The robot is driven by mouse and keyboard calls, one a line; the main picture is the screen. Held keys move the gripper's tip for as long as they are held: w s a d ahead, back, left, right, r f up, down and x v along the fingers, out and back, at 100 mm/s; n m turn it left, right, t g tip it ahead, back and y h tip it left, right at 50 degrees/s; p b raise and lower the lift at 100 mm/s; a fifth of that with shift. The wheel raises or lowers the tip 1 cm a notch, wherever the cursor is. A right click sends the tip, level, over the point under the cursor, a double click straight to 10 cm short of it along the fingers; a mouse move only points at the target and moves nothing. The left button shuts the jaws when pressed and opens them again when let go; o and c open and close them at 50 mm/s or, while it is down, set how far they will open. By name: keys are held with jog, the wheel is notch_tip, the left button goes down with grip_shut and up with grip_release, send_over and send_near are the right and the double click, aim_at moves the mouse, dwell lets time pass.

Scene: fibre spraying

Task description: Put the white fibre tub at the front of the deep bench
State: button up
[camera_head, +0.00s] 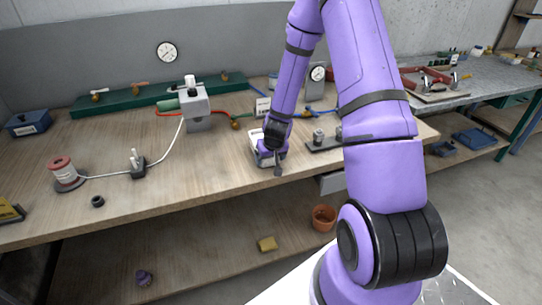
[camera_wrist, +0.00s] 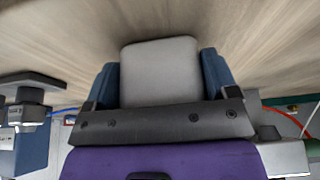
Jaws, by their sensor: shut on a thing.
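The white fibre tub (camera_head: 257,143) is at the middle of the wooden bench (camera_head: 215,168), set back a little from its front edge. My gripper (camera_head: 268,158) is over it, with the fingers down around the tub and partly hiding it. In the wrist view the tub's pale top (camera_wrist: 160,72) sits between the two blue fingers of my gripper (camera_wrist: 160,88), which is shut on it. I cannot tell whether the tub touches the bench top.
A grey boxy device (camera_head: 197,108) with hoses stands behind and left. A dark plate with metal knobs (camera_head: 325,143) lies close on the right. A red spool (camera_head: 63,170) and a black ring (camera_head: 97,201) are at the left. The bench front left of the tub is clear.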

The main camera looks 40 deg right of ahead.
jog(key=shift+f, duration=0.1)
jog(key=o, duration=1)
jog(key=s+a+r+n+y, duration=0.1)
jog(key=s+a+r, duration=0.3)
jog(key=r, duration=0.6)
jog(key=s+a+r+t, duration=0.1)
jog(key=s+a+r, duration=0.25)
jog(key=r, duration=0.65)
jog(key=s+a+r+n+y, duration=0.1)
jog(key=s+a+r, duration=0.25)
jog(key=r, duration=0.65)
jog(key=shift+n+h, duration=0.4)
jog(key=shift+n, duration=0.2)
jog(key=s+a+r, duration=0.1)
jog(key=s+r, duration=0.2)
jog(key=s, duration=0.3)
jog(key=s+a+r, duration=0.1)
jog(key=s+r, duration=0.2)
jog(key=s, duration=0.2)
jog(key=s+r, duration=0.3)
jog(key=s, duration=0.3)
jog(key=shift+s+a+r, duration=0.3)
jog(key=shift+a+r, duration=0.1)
